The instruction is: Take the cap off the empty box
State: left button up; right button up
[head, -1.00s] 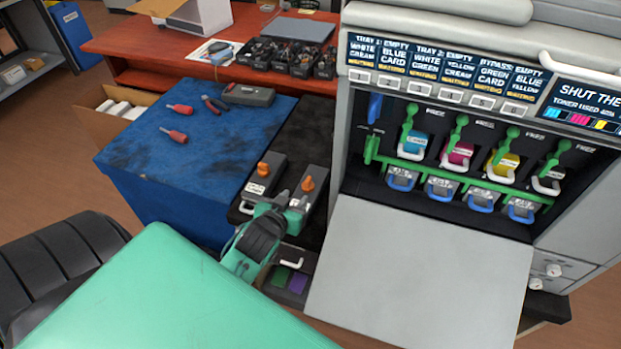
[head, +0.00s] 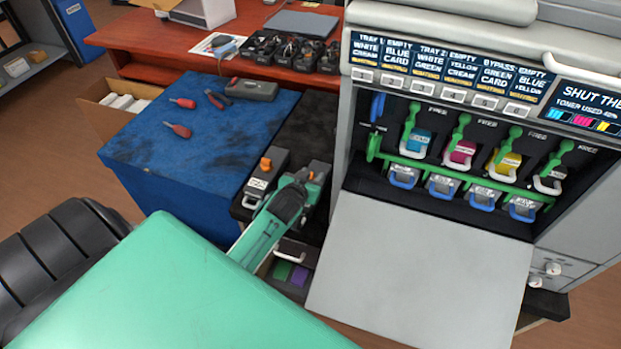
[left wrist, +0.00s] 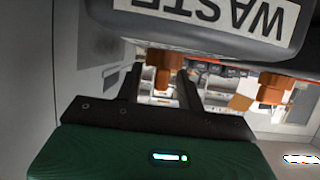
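Two grey boxes with orange caps stand side by side left of the printer. The left box (head: 257,187) has its orange cap (head: 265,164) in place; its small label is unreadable. The right box (head: 319,168) is partly behind my left gripper (head: 304,182), which hides its cap. In the left wrist view, a grey box (left wrist: 205,40) bears an upside-down WASTE label. One orange cap (left wrist: 163,76) shows between the open fingers of my left gripper (left wrist: 160,82); contact is unclear. Another orange cap (left wrist: 275,90) is off to the right. My right gripper is out of view.
The printer's lowered grey door (head: 415,260) lies right of the boxes, below coloured toner cartridges with green levers. A blue-topped surface (head: 200,135) at left holds screwdrivers and pliers. A red desk (head: 150,45) stands behind.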

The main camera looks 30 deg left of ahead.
pick_arm(q)
jog(key=shift+c, duration=0.7)
jog(key=c, duration=0.7)
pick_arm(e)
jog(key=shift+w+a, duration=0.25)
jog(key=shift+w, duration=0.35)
pick_arm(q)
notch_tip(320, 180, up, 9)
jog(key=w+a+r+p, duration=0.1)
jog(key=a+r+p, duration=0.1)
jog(key=r, duration=0.4)
jog(key=w+a+r+p, duration=0.2)
jog(key=r, duration=0.5)
notch_tip(320, 180, down, 20)
jog(key=shift+f+p, duration=0.1)
jog(key=shift+p, duration=0.35)
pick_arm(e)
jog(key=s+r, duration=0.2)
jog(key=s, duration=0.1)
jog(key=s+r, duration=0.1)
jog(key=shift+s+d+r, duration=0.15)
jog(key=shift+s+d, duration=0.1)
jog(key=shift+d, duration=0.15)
